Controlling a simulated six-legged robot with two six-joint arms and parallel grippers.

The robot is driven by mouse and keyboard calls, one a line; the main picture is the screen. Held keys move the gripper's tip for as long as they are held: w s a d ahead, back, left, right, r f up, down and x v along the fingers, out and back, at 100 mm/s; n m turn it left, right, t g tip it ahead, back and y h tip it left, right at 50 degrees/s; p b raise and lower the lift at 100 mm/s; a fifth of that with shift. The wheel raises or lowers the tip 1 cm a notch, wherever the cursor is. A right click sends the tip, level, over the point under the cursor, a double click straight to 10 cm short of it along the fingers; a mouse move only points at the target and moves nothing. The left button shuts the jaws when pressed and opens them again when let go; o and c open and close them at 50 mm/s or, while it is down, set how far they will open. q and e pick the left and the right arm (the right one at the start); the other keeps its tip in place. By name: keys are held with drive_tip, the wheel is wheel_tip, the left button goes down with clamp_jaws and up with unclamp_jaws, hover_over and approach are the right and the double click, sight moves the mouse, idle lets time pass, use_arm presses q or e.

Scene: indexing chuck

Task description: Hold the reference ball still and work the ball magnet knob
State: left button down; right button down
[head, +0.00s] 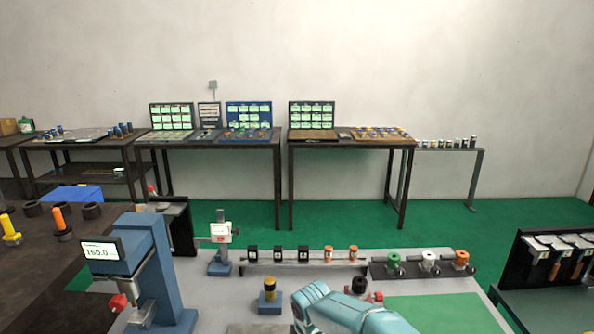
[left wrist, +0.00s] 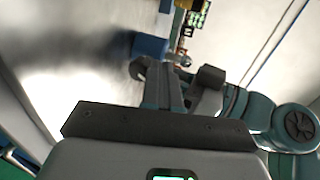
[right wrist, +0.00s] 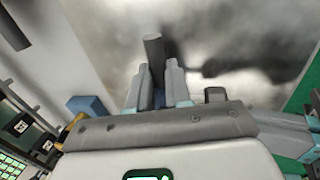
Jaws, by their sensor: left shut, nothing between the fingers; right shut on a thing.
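My right gripper (right wrist: 160,72) is shut on a dark grey cylinder (right wrist: 153,48) that stands up between its two fingers in the right wrist view. I cannot tell whether this cylinder belongs to the reference ball or to the magnet knob. My left gripper (left wrist: 163,75) is shut and empty in the left wrist view. A dark rounded part (left wrist: 210,76) is close to the right of its fingers. In the head view a black knob with red parts (head: 359,285) shows behind my teal arm link. Both gripper tips are out of the head view. I cannot make out the reference ball for sure.
A blue stand with a display (head: 155,265) is at the bench's left. A blue block with a yellow top (head: 269,297) stands near the middle. A rail of small gauges (head: 300,265) and coloured knobs (head: 428,262) lines the back. A bare green mat (head: 440,312) is at right.

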use_arm(q)
drive_tip(key=shift+s+r, duration=0.1)
drive_tip(key=shift+r, duration=0.1)
drive_tip(key=shift+s, duration=2.9)
drive_tip(key=shift+s+d+f, duration=0.1)
drive_tip(key=shift+s+d, duration=0.15)
drive_tip(key=shift+d, duration=0.2)
drive_tip(key=shift+s+d+f, duration=0.1)
drive_tip(key=shift+s+d, duration=0.15)
drive_tip(key=shift+d, duration=0.2)
drive_tip(key=shift+w+r, duration=0.1)
drive_tip(key=shift+w, duration=3.45)
drive_tip(key=shift+a+f, duration=0.15)
drive_tip(key=shift+f, duration=0.1)
drive_tip(key=shift+a, duration=0.65)
